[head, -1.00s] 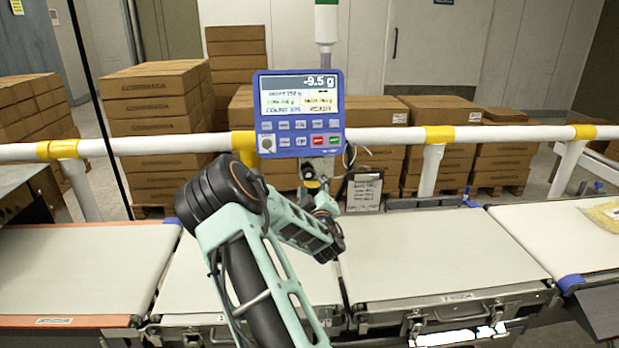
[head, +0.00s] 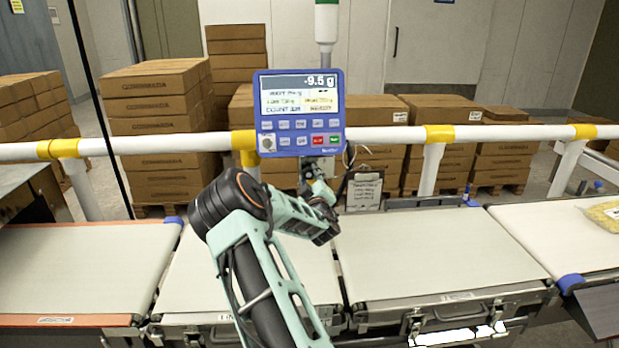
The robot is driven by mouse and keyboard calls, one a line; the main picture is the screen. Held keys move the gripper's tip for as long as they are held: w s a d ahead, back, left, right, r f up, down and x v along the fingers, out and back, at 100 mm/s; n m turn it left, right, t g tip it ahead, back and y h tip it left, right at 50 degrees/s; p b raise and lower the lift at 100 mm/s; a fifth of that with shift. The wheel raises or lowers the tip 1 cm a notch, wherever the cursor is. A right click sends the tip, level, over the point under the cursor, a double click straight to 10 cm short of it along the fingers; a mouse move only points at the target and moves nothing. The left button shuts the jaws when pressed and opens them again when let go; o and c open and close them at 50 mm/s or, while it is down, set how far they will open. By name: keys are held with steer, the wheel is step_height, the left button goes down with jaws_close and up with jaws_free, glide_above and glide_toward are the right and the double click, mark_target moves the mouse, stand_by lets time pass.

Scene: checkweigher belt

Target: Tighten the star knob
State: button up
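The checkweigher's blue display (head: 301,112) stands above the belts and reads -9.5 g. My arm reaches from the bottom over the belts, and its end bends up towards the space just below the display. My gripper (head: 312,170) is small there, close to the display's post and partly hidden by my own wrist. I cannot tell whether its fingers are open or shut, or whether they touch anything. I cannot make out the star knob; my arm and gripper cover part of the post area.
A white rail (head: 380,136) with yellow joints crosses behind the belts. The right weighing belt (head: 430,255) is clear; a yellow bag (head: 604,214) lies on the far right belt. Stacked cartons (head: 155,130) stand behind the rail.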

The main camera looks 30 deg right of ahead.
steer(key=c, duration=0.6)
steer(key=shift+b, duration=0.3)
steer(key=m+b, duration=0.3)
steer(key=shift+f+m+b, duration=0.2)
steer(key=shift+m+b, duration=0.2)
steer(key=m+b, duration=0.5)
steer(key=shift+b, duration=0.35)
steer(key=m+b, duration=0.4)
steer(key=m, duration=0.1)
steer(key=shift+m+b, duration=0.35)
steer(key=shift+m, duration=0.05)
steer(key=m+b, duration=0.1)
steer(key=m, duration=0.1)
steer(key=m+b, duration=0.2)
steer(key=m, duration=0.1)
steer(key=shift+a+r, duration=0.1)
steer(key=shift+r, duration=0.1)
steer(key=shift+m, duration=0.3)
